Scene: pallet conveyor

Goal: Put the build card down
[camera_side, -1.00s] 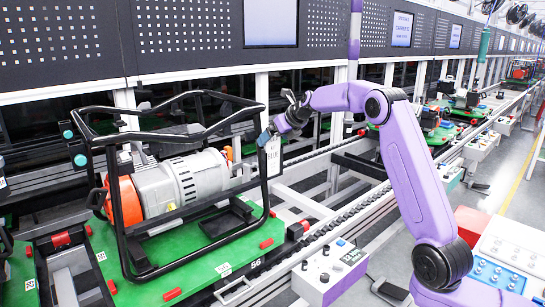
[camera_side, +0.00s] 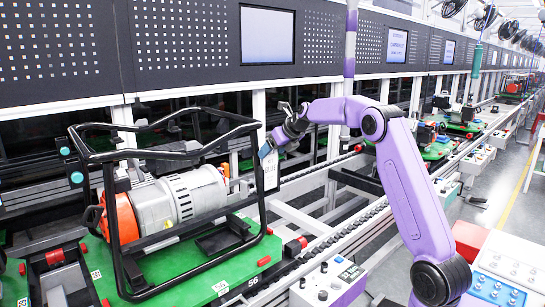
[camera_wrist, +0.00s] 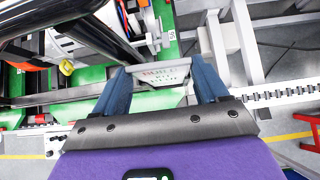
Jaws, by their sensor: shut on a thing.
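The build card (camera_side: 271,171) is a small white upright card with dark print. It hangs from my gripper (camera_side: 268,149), right beside the near right upright of the black tubular frame (camera_side: 262,205). In the wrist view the card (camera_wrist: 160,77) shows reddish and dark lettering between the two blue fingers of my gripper (camera_wrist: 163,80), which are shut on it. The frame surrounds a grey and orange engine unit (camera_side: 165,207) on a green pallet (camera_side: 190,262). I cannot tell whether the card touches the frame.
The conveyor rail with its chain (camera_side: 335,240) runs along the near side of the pallet. A grey control box (camera_side: 330,285) stands in front of it. A red bin (camera_side: 468,240) and a tray of blue parts (camera_side: 500,275) are at the right. More green pallets stand farther back.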

